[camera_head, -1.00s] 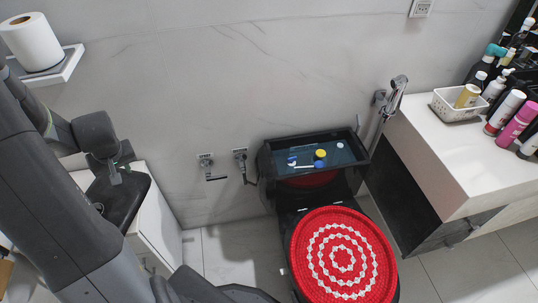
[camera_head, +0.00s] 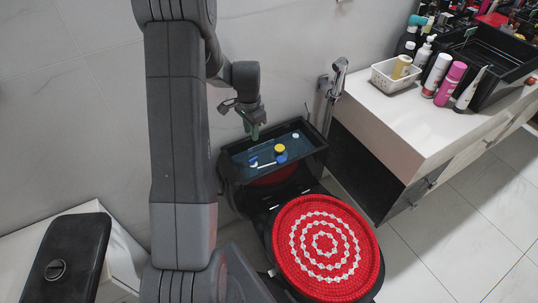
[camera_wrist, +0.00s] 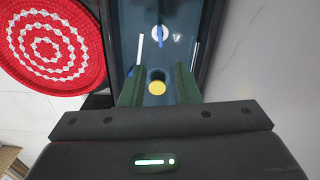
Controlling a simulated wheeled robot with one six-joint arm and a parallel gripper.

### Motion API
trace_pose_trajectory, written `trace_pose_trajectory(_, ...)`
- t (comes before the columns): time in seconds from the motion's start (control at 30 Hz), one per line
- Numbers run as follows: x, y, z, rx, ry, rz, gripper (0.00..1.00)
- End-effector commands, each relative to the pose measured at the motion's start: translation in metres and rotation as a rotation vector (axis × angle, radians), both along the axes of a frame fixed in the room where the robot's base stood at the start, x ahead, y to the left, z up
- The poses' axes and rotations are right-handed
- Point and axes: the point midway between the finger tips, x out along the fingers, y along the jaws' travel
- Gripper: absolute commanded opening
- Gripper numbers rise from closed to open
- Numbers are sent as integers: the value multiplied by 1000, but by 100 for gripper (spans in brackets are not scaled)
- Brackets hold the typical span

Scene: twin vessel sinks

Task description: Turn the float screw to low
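The open black cistern (camera_head: 232,172) holds blue-tinted water. Inside are a yellow round cap (camera_head: 279,149) by a blue part (camera_head: 282,159), a thin white rod with a blue end (camera_head: 267,164), and a white disc (camera_head: 295,135). I cannot tell which of these is the float screw. Nothing is seen held.
A red and white round lid cover (camera_head: 325,245) lies in front of the cistern. A spray hose (camera_head: 335,80) hangs on the wall to the right. A white counter (camera_head: 400,130) with bottles and a basket (camera_head: 393,78) stands beyond. A black lid (camera_head: 68,260) lies on a white cabinet at left.

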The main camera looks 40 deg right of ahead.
Motion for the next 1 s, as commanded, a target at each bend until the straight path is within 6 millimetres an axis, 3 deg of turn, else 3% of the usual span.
trace_pose_trajectory(0.17,-1,0,-19,3,4,-3,29)
trace_pose_trajectory(0.63,-1,1,-112,2,3,-1,29)
trace_pose_trajectory(0.8,0,0,-130,1,2,-1,29)
trace_pose_trajectory(1.0,0,0,-137,-1,0,-1,29)
